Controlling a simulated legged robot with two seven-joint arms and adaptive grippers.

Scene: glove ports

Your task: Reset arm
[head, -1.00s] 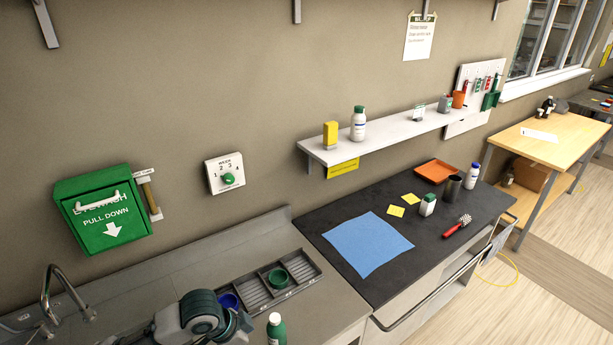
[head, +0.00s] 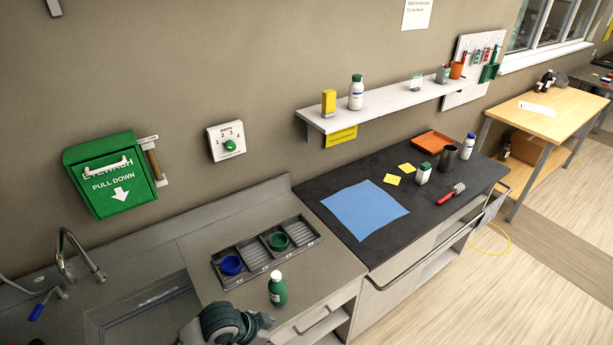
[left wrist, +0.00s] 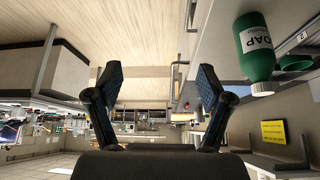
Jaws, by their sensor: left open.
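My left arm shows at the bottom of the head view, over the front of the grey counter beside the sink; its fingertips cannot be made out there. In the left wrist view, my left gripper (left wrist: 158,82) has its two blue-padded fingers spread, with nothing between them. A green soap bottle (head: 277,290) with a white cap stands on the counter, to the right of my left arm. It also shows at the upper right of the left wrist view (left wrist: 254,50), apart from the fingers. My right gripper is not in view.
A dark divided tray (head: 297,255) holds a blue cup (head: 231,265) and a green cup (head: 278,241). The sink (head: 140,311) and faucet (head: 75,250) are at left. A blue cloth (head: 364,211) lies on the black worktop (head: 340,184). A shelf (head: 395,104) hangs above.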

